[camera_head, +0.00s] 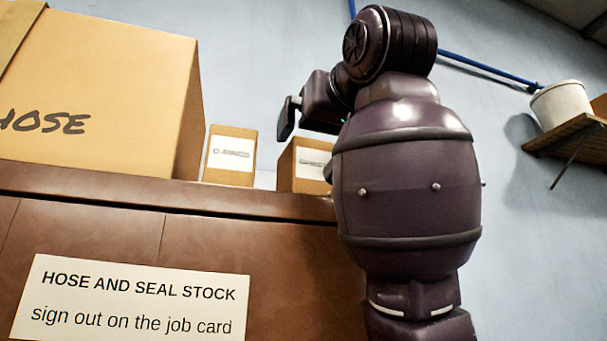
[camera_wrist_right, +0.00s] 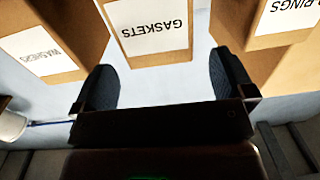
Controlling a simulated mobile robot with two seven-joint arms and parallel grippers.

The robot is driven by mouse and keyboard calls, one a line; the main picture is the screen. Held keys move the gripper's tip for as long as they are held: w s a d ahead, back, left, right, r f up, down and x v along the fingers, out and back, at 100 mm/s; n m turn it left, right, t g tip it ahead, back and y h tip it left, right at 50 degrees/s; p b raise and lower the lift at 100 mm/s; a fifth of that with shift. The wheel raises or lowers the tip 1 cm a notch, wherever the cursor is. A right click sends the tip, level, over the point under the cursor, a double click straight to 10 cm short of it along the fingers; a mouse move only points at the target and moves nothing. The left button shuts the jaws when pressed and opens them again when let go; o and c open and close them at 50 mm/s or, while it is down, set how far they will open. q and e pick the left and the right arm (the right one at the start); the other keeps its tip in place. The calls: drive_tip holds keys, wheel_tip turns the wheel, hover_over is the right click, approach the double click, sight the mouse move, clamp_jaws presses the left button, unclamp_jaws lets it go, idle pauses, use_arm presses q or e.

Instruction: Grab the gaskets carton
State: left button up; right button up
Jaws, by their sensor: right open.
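The gaskets carton (camera_wrist_right: 150,42) is a small brown box with a white label reading GASKETS, upside down in the right wrist view. My right gripper (camera_wrist_right: 162,64) is open, its two dark fingers apart, with the carton's near end in line with the gap between them. I cannot tell if the fingers reach beside it. In the head view the gripper (camera_head: 289,118) shows as a dark finger just above a carton (camera_head: 303,166) on the cabinet top. That carton's label is too blurred to read, and my arm hides its right side. My left gripper is not in view.
The O-rings carton (camera_head: 230,156) stands just left of the blurred-label carton, and a big HOSE box (camera_head: 110,90) stands further left. A washers carton (camera_wrist_right: 55,45) is on the gaskets carton's other side. The brown cabinet (camera_head: 290,255) carries a stock sign (camera_head: 130,300).

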drive_tip(key=shift+w+a, duration=0.2)
drive_tip(key=shift+w, duration=0.25)
drive_tip(key=p+x, duration=0.2)
drive_tip(key=x, duration=0.2)
drive_tip(key=shift+w+r, duration=0.15)
drive_tip(key=shift+w+a, duration=0.15)
drive_tip(key=shift+w, duration=0.2)
drive_tip(key=c, duration=1.1)
